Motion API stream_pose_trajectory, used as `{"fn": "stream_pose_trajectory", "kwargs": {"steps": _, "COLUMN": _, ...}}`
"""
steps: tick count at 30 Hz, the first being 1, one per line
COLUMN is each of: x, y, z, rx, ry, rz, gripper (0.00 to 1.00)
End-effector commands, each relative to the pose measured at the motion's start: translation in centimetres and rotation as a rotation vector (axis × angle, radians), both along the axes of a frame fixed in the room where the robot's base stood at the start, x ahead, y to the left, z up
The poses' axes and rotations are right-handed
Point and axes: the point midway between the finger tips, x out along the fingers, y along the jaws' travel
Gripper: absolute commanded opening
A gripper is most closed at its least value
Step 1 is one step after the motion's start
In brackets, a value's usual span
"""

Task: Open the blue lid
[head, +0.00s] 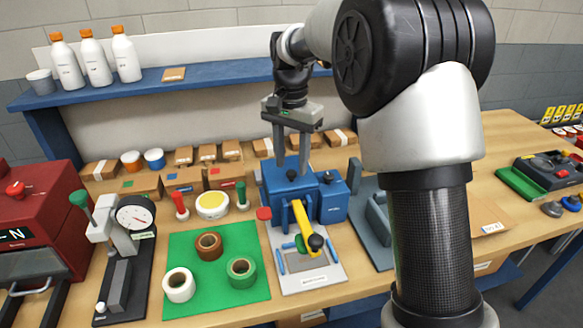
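A blue machine (290,205) stands at the middle of the bench on a light grey base plate (325,273). Its blue top (275,184), which looks like the lid, lies flat and bears a small black knob (292,176). A smaller blue box (333,204) with a dark knob sits against its right side. A yellow lever (302,222) with a black ball end slants forward from the machine. My gripper (291,168) points down just above the blue top, its two fingers apart and around or behind the knob. I cannot tell whether they touch it.
A green mat (215,295) with several tape rolls lies at the front left. A dial gauge stand (131,225) and a red machine (38,225) are further left. A grey device (376,222) is close on the right. Small cardboard boxes (208,153) line the back.

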Motion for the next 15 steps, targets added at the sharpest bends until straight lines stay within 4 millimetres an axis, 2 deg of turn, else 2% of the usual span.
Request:
{"fn": "stream_pose_trajectory", "kwargs": {"steps": 3, "x": 0.0, "y": 0.0, "z": -1.3, "rx": 0.000, "ry": 0.001, "rz": 0.000, "gripper": 0.40}}
{"fn": "stream_pose_trajectory", "kwargs": {"steps": 6, "x": 0.0, "y": 0.0, "z": -1.7, "rx": 0.000, "ry": 0.000, "rz": 0.000, "gripper": 0.40}}
{"fn": "stream_pose_trajectory", "kwargs": {"steps": 14, "x": 0.0, "y": 0.0, "z": -1.8, "rx": -0.001, "ry": -0.001, "rz": 0.000, "gripper": 0.40}}
{"fn": "stream_pose_trajectory", "kwargs": {"steps": 15, "x": 0.0, "y": 0.0, "z": -1.8, "rx": -0.001, "ry": -0.001, "rz": 0.000, "gripper": 0.37}}
